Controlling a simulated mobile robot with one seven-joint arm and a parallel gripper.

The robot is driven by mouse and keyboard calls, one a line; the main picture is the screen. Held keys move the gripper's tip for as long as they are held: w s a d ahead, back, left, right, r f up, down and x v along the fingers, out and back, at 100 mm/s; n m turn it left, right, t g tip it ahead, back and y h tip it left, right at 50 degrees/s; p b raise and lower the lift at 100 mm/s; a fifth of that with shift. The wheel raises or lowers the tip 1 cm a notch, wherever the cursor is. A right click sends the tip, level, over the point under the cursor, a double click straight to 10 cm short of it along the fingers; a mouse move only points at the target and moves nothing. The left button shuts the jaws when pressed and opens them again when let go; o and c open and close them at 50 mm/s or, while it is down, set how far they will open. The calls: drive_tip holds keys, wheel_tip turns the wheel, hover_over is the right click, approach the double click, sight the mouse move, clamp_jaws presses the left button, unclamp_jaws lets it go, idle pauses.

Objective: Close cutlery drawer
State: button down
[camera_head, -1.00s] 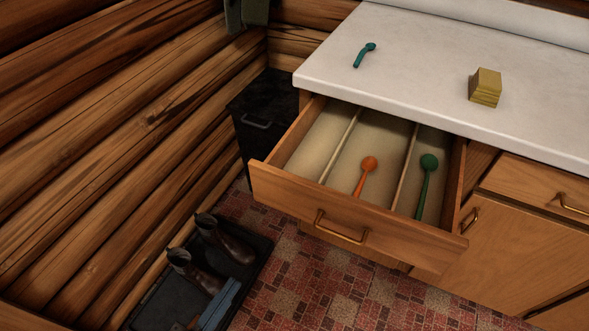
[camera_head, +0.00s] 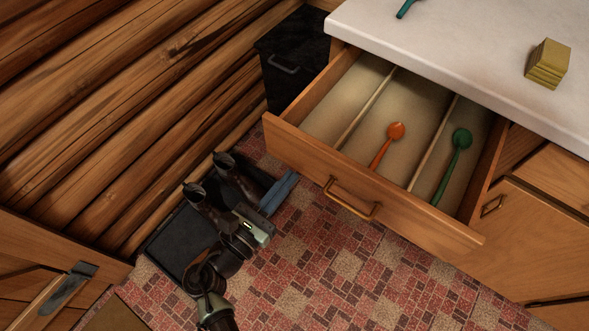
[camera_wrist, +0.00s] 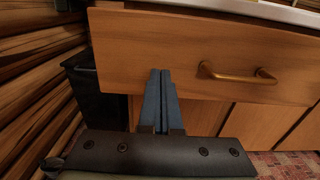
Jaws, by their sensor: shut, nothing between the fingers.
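The cutlery drawer (camera_head: 370,190) stands wide open under the counter, with a brass handle (camera_head: 352,199) on its front. An orange spoon (camera_head: 387,145) lies in its middle compartment and a green spoon (camera_head: 453,167) in the right one. My gripper (camera_head: 281,192) is shut and empty, in front of and to the left of the drawer handle. In the wrist view the shut fingers (camera_wrist: 161,88) point at the drawer front (camera_wrist: 135,50), left of the handle (camera_wrist: 238,73). I cannot tell whether they touch it.
A white counter (camera_head: 470,50) holds a yellow block stack (camera_head: 547,64) and a teal utensil (camera_head: 406,8). A black cabinet (camera_head: 290,60) stands left of the drawer. Boots (camera_head: 222,170) on a dark tray (camera_head: 180,240) lie by the log wall.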

sight(304, 161)
drive_tip(key=shift+x, duration=1.6)
